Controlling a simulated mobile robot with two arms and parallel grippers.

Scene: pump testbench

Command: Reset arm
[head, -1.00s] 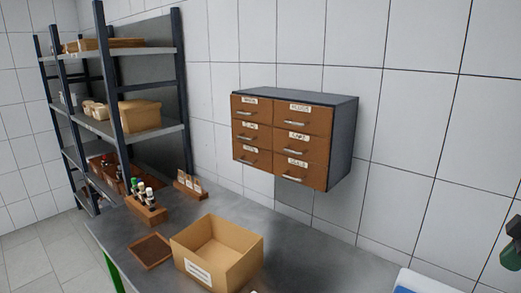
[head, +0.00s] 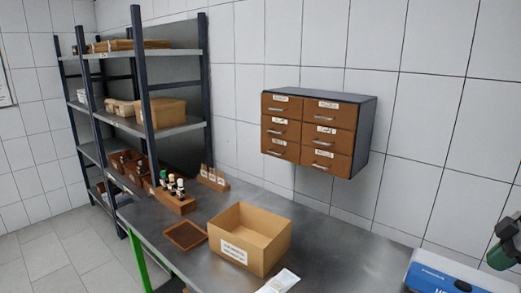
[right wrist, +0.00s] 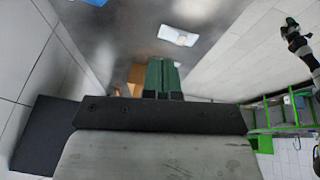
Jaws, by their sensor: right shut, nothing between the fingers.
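My right gripper (head: 504,252) shows partly at the right edge of the head view, dark green, above the blue and white box and clear of it. In the right wrist view its two green fingers (right wrist: 162,77) are together with nothing between them. A white packet (right wrist: 178,36) lies on the bench beyond the fingertips, apart from them. In the head view no left gripper shows.
The metal bench (head: 345,245) holds an open cardboard box (head: 238,258), a brown tray (head: 185,236), a wooden bottle rack (head: 172,202) and a blue and white box (head: 445,272). A drawer cabinet (head: 318,135) hangs on the wall. A shelf rack (head: 205,100) stands left.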

